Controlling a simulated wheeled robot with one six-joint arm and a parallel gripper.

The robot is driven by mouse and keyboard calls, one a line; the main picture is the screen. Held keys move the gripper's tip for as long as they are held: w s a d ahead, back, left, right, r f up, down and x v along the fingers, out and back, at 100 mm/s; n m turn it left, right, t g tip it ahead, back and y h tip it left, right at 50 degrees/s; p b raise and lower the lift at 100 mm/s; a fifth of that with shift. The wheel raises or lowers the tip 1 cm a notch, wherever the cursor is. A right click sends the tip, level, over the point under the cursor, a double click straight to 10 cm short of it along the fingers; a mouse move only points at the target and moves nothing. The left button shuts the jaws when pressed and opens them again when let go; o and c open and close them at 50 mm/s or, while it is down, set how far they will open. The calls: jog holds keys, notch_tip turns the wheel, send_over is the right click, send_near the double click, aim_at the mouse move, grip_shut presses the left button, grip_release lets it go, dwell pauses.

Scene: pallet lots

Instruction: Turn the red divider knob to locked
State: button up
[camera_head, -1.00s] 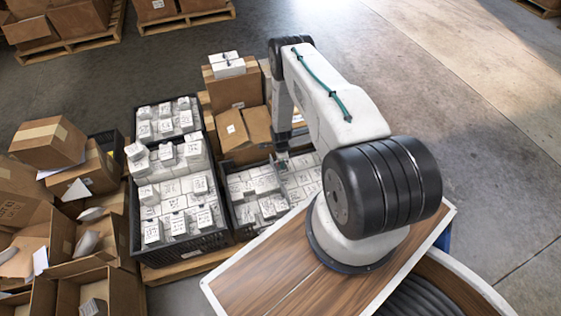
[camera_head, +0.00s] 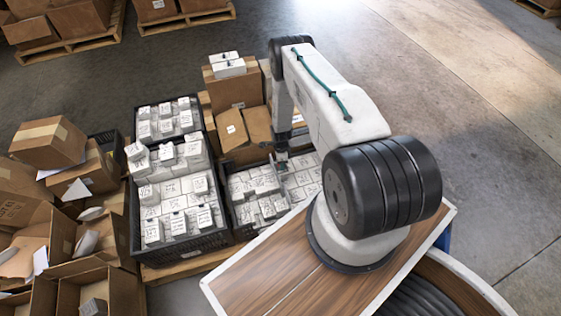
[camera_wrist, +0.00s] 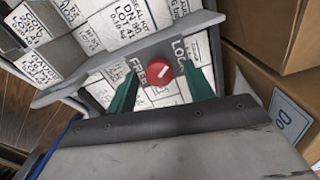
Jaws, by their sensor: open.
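The red knob (camera_wrist: 159,71) shows in the wrist view, mounted on a grey divider (camera_wrist: 125,60) that runs across a crate of white boxes. The knob's face has a short white pointer mark slanting up to the right. A FREE label (camera_wrist: 137,68) is on the divider left of the knob and a LOCK label (camera_wrist: 180,52) is to its right. My gripper (camera_wrist: 160,77) is open, with one green finger on each side of the knob. I cannot tell whether either finger touches it. In the head view my gripper (camera_head: 281,160) is low over the crate (camera_head: 240,220); the knob cannot be made out there.
Black crates (camera_head: 184,244) of white labelled boxes stand to the left. Cardboard boxes (camera_head: 235,87) stand close behind my gripper, and cardboard (camera_wrist: 262,75) fills the right of the wrist view. Open cartons (camera_head: 88,245) crowd the far left. The floor (camera_head: 480,120) at right is clear.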

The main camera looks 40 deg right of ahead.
notch_tip(320, 180, up, 8)
jog(key=shift+f, duration=0.1)
dwell(0.4)
dwell(0.5)
